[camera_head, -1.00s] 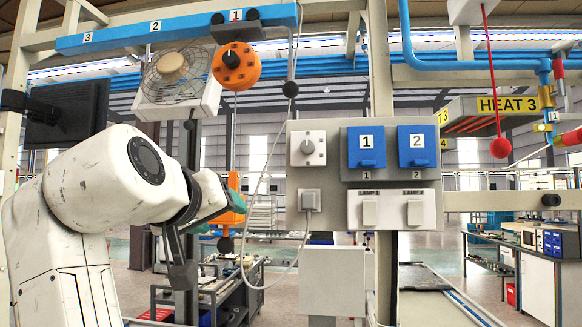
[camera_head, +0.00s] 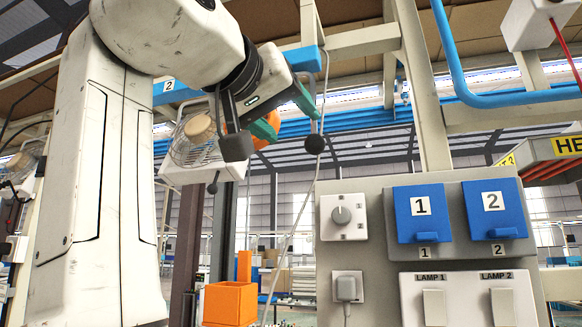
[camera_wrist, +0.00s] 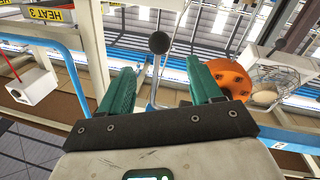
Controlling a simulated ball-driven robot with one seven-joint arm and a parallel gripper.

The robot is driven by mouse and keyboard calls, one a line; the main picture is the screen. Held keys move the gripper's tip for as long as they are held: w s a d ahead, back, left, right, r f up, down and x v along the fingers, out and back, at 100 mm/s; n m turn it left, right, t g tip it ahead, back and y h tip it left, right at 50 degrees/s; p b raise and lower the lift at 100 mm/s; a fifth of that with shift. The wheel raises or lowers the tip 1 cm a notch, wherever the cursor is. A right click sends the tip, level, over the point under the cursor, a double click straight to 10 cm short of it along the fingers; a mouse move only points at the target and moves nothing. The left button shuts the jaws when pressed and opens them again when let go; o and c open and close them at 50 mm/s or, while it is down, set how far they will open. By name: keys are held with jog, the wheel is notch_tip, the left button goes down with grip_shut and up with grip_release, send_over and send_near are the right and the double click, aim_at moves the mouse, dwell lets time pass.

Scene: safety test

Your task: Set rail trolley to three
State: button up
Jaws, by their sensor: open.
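The blue overhead rail (camera_head: 178,92) shows its label 2 (camera_head: 169,86). My arm hides much of it, including the trolley's wheels. An orange round part (camera_head: 268,128) hangs below it, partly behind my gripper (camera_head: 290,118); it also shows at the right in the wrist view (camera_wrist: 232,80). A dark ball (camera_head: 315,144) on a thin grey rod hangs by the rail's right end. In the wrist view, my gripper (camera_wrist: 160,80) is open with green fingers, and the dark ball (camera_wrist: 159,42) and its rod appear between them. Contact is not visible.
A grey panel (camera_head: 375,215) with a knob, blue covers and lamp switches stands at the right. A caged fan (camera_head: 195,140) is behind my arm. An orange box (camera_head: 230,303) is below. A thin cable (camera_head: 299,220) hangs left of the panel. A blue pipe (camera_head: 460,75) runs upper right.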

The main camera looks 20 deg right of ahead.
aim_at(309, 139)
jog(key=p+x, duration=0.3)
jog(key=x, duration=0.7)
jog(key=shift+w+d, duration=0.2)
jog(key=shift+d, duration=0.05)
grip_shut()
dwell(0.4)
